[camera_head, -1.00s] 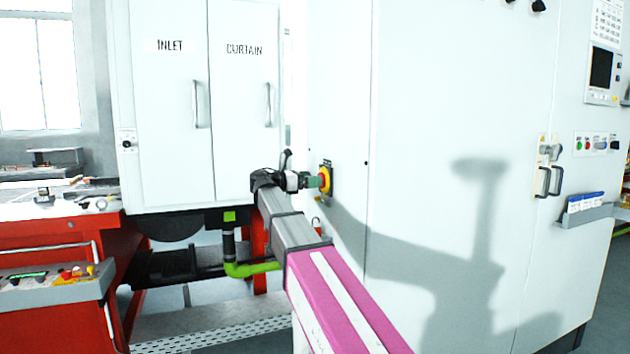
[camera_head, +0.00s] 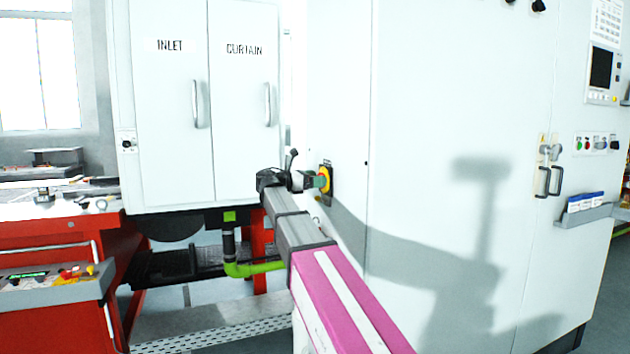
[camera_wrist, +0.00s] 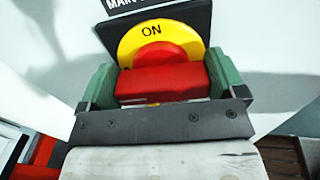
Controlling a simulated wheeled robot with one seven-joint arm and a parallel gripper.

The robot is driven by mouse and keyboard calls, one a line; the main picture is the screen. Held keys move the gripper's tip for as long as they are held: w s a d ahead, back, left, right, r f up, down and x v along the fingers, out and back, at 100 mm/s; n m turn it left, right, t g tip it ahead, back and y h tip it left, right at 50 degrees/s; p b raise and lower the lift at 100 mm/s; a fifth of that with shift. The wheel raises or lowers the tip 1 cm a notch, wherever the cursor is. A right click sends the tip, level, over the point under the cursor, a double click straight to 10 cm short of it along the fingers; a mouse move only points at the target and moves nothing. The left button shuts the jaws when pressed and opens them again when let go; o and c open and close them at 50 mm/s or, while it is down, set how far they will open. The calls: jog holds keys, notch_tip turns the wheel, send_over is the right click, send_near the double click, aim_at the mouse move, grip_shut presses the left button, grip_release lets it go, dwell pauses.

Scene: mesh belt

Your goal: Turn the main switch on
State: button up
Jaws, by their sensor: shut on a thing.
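The main switch is a red knob (camera_wrist: 160,78) on a yellow disc (camera_wrist: 135,40) marked ON, with a dark backing plate. In the wrist view, my gripper (camera_wrist: 160,88) has its green fingers on both sides of the red handle and is shut on it. The handle lies crosswise between the fingers, and "ON" reads above it. In the head view the yellow disc (camera_head: 328,177) shows on the side of the white cabinet, with my gripper (camera_head: 321,182) at it. The gripper hides much of the knob there.
The white cabinet (camera_head: 430,90) fills the right side, with door handles (camera_head: 548,182) and a button panel (camera_head: 596,142). Doors marked INLET (camera_head: 170,120) and CURTAIN (camera_head: 243,100) stand at left.

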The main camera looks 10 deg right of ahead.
jog(key=m, duration=0.4)
jog(key=shift+s, duration=0.2)
jog(key=m, duration=0.4)
jog(key=shift+s+f+m, duration=0.1)
jog(key=shift+f+m, duration=0.05)
jog(key=shift+m, duration=0.25)
jog(key=m, duration=0.4)
jog(key=shift+s+f, duration=0.1)
jog(key=shift+f, duration=0.05)
jog(key=shift+f+m, duration=0.15)
jog(key=shift+m, duration=2.35)
jog(key=o, duration=0.6)
jog(key=shift+o, duration=0.2)
